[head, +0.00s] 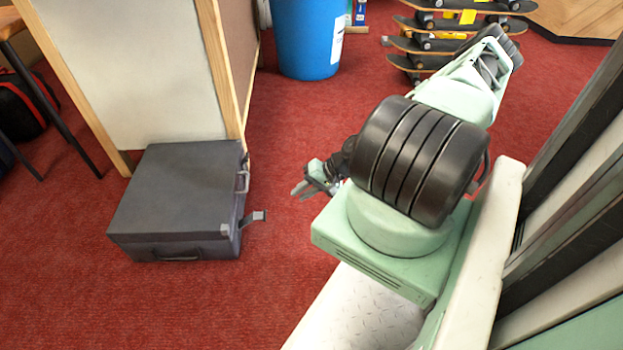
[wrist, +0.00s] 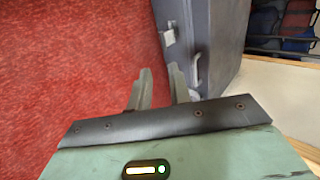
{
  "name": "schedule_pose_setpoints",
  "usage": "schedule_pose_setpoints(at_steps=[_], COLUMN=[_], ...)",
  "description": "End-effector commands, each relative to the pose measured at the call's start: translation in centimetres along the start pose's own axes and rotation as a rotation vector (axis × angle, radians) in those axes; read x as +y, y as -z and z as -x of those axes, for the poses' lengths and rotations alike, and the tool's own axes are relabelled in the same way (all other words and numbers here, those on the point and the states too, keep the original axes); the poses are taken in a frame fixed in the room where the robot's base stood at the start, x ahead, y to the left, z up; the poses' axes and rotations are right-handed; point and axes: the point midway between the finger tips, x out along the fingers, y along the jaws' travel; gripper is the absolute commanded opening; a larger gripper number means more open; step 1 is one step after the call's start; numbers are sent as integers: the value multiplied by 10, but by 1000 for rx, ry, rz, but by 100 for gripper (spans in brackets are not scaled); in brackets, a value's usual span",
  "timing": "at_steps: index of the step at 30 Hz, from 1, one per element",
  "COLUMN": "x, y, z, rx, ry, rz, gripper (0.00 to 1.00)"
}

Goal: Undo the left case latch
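A dark grey case (head: 175,195) lies closed-lidded on the red carpet. Two metal fittings are on its right side. The nearer one, a latch plate (head: 256,217), sticks outward from the side; it also shows in the wrist view (wrist: 168,34). The farther one, a silver loop (head: 242,180), sits close against the side and appears in the wrist view (wrist: 196,69). I cannot tell which is called the left latch. My gripper (head: 301,190) is right of the case, apart from it. In the wrist view its fingers (wrist: 160,80) are apart with nothing between them.
A pale wood-framed panel (head: 165,75) stands directly behind the case. A blue bin (head: 306,38) is at the back. Skateboards (head: 425,45) are stacked at back right. A dark handle (head: 180,258) is on the case's front. Bare carpet lies between case and gripper.

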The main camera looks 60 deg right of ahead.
Motion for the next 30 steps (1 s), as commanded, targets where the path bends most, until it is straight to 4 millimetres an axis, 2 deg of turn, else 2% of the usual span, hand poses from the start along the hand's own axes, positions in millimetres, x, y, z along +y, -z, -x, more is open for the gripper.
schedule_pose_setpoints(at_steps=[1, 3, 9, 30], x=[-2, -2, 0, -2], y=[0, 1, 0, -1], z=[12, 22, 34, 35], rx=[2, 3, 1, -12], ry=[0, 0, 0, -8], rz=[-2, -1, 1, 11], gripper=[20, 20, 20, 20])
